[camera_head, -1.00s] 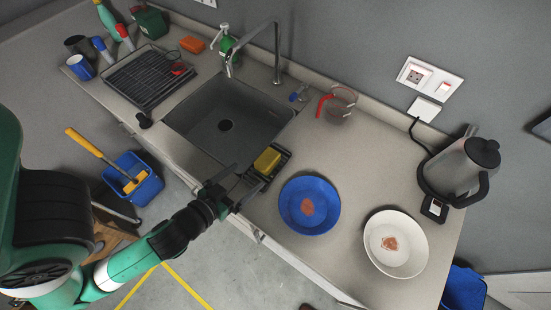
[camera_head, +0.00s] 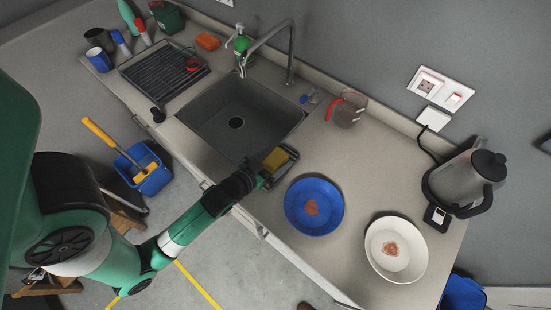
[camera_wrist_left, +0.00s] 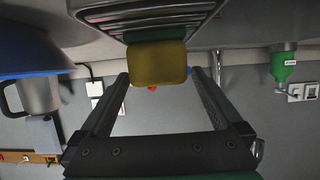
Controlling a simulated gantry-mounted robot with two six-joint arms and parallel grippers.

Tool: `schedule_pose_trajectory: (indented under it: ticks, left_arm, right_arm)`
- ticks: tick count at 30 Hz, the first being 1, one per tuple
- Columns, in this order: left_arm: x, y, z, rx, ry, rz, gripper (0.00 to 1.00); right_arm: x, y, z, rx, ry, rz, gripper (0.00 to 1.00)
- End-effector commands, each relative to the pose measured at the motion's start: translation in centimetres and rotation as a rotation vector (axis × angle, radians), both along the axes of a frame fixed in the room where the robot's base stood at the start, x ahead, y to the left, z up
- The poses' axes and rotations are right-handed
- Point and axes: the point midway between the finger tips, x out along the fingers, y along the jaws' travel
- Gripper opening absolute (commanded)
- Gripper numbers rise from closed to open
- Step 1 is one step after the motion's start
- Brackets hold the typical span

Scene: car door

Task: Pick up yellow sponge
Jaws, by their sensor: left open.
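The yellow sponge (camera_head: 275,158) sits in a small dark holder (camera_head: 290,172) at the front right corner of the sink. In the left wrist view the sponge (camera_wrist_left: 158,66) shows its yellow face, with a green layer against the ribbed holder. My left gripper (camera_head: 265,174) is at the near side of the holder, partly hidden by its own wrist in the head view. In the left wrist view my left gripper (camera_wrist_left: 159,76) is open, with one finger on each side of the sponge. I cannot tell whether either finger touches it. My right gripper is not in view.
The sink (camera_head: 235,115) lies behind and left of the sponge. A blue plate (camera_head: 298,220) stands close on the right, with a white plate (camera_head: 378,262) and a kettle (camera_head: 462,182) beyond. A faucet (camera_head: 290,55) rises behind the sink.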

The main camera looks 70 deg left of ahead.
Motion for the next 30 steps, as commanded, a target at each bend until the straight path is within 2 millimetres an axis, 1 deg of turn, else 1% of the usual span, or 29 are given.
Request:
schedule_pose_trajectory:
  ticks: [1, 3, 8, 9, 11, 15, 23, 24, 30]
  left_arm:
    - [0.43, 0.29, -0.17, 0.000, 0.000, 0.001, 1.00]
    - [0.64, 0.42, -0.36, -0.001, 0.001, 0.000, 1.00]
    - [0.63, 0.40, -0.42, -0.001, 0.001, 0.000, 1.00]
    - [0.63, 0.40, -0.41, -0.001, 0.001, 0.000, 0.96]
    - [0.63, 0.39, -0.40, -0.001, 0.001, 0.000, 0.86]
    - [0.63, 0.39, -0.39, -0.001, 0.001, 0.000, 0.60]
    - [0.62, 0.38, -0.39, -0.001, 0.001, 0.000, 0.14]
    - [0.62, 0.39, -0.37, 0.000, 0.000, 0.000, 0.12]
    - [0.62, 0.38, -0.28, 0.000, 0.000, 0.000, 0.12]
  right_arm:
    - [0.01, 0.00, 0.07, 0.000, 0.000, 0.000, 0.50]
    - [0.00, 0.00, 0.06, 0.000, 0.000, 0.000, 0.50]
    - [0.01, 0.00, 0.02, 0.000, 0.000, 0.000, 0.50]
    - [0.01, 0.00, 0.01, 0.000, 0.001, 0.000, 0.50]
    - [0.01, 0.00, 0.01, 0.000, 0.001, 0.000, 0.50]
    - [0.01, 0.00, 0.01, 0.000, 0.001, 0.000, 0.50]
    - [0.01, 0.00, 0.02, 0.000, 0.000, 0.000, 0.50]
    - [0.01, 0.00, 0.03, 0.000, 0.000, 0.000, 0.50]
    - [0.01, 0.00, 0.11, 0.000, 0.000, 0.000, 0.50]
